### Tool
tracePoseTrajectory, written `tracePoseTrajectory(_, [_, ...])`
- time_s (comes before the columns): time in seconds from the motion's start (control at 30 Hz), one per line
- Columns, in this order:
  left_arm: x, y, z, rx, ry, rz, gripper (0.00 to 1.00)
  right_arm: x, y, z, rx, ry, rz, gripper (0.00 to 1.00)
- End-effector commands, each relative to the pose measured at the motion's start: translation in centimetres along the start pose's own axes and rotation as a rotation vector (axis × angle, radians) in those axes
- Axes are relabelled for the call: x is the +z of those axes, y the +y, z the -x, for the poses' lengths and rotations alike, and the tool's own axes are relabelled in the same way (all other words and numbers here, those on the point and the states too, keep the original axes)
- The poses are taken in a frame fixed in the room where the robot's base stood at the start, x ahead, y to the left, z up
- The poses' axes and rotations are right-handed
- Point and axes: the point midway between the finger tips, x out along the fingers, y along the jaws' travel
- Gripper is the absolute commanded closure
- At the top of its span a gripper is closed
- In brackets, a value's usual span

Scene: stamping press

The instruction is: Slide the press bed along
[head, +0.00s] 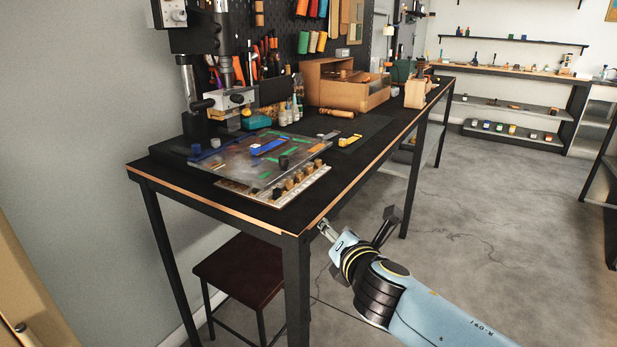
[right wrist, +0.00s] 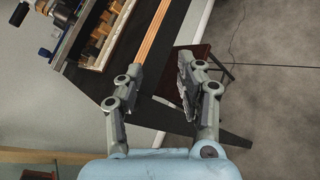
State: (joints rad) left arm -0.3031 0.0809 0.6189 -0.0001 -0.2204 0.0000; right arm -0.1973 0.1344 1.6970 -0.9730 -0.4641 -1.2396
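The stamping press (head: 215,75) stands at the back left of the black workbench. Its bed (head: 235,160) is a flat grey plate under the press head, marked with green strips. A blue bar (head: 269,147) and small dark knobs lie on the plate. My right gripper (head: 358,226) is beyond the bench's front right corner, apart from the bed. In the right wrist view its two fingers (right wrist: 160,78) are spread with nothing between them; the bench edge shows behind them. My left gripper is in neither view.
A tray of stamps (head: 290,186) lies along the bed's front edge. A wooden box (head: 345,90) and bottles (head: 290,110) stand farther back. A dark stool (head: 245,270) is under the bench.

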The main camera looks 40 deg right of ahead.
Motion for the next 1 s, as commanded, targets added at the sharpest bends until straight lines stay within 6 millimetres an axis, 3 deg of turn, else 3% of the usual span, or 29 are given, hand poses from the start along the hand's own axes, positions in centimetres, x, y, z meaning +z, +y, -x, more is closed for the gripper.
tracePoseTrajectory(0.03, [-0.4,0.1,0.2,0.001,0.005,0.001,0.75,1.9,2.5,-0.3,0.057,-0.045,0.125,0.62])
tracePoseTrajectory(0.1, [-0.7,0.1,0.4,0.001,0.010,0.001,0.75,3.3,5.5,-0.8,0.136,-0.103,0.354,0.62])
tracePoseTrajectory(0.2, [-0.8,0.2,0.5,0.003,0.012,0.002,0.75,4.6,8.5,-1.0,0.204,-0.172,0.587,0.62])
tracePoseTrajectory(0.3, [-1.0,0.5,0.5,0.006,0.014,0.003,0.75,5.2,10.0,-1.2,0.233,-0.209,0.706,0.62])
tracePoseTrajectory(1.0, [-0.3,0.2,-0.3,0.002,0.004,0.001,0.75,6.0,12.3,-8.2,0.238,-0.216,0.733,0.62])
